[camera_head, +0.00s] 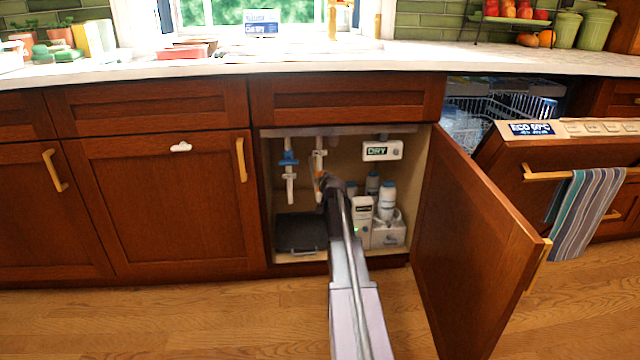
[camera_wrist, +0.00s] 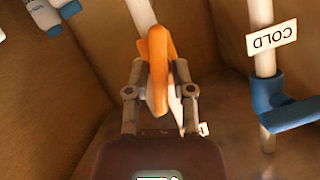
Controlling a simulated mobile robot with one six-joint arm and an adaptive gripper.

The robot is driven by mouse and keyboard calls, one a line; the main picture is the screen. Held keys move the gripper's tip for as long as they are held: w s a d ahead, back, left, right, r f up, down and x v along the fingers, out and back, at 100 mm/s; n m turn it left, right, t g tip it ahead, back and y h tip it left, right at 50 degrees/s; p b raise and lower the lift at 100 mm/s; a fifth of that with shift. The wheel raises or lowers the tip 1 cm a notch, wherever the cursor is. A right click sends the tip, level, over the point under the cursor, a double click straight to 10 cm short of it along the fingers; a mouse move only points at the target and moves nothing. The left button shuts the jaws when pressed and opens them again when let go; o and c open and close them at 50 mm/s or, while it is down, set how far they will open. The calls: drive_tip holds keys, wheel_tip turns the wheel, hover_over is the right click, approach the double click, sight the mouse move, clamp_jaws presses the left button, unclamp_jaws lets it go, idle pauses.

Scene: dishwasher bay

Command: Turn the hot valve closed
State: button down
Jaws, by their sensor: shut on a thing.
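The hot valve's orange handle (camera_wrist: 157,75) is between my gripper's two fingers (camera_wrist: 159,80) in the wrist view, and they are shut on it. Its white pipe (camera_wrist: 142,12) shows behind it. The handle looks roughly in line with the pipe, though foreshortening makes its exact angle unclear. In the head view my gripper (camera_head: 325,183) is inside the open cabinet at this pipe (camera_head: 319,158), and my arm hides much of the valve. The blue cold valve (camera_wrist: 283,105), with a COLD tag (camera_wrist: 271,38), is to the right in the wrist view and apart from my gripper.
The blue valve (camera_head: 288,159) is left of my gripper in the head view. White bottles (camera_head: 386,200) in a caddy stand close on the right. A DRY display (camera_head: 382,150) is on the back wall. The open cabinet door (camera_head: 475,245) bounds the right side.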

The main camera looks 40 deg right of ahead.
drive_tip(key=m+y+b, duration=0.1)
drive_tip(key=m+t, duration=0.1)
drive_tip(key=m, duration=0.1)
drive_tip(key=shift+w+f+m+t+y+b, duration=0.1)
drive_tip(key=shift+w+m+t+y+b, duration=0.05)
drive_tip(key=shift+m+t+y+b, duration=0.2)
idle(0.3)
drive_tip(key=shift+c, duration=2.4)
unclamp_jaws()
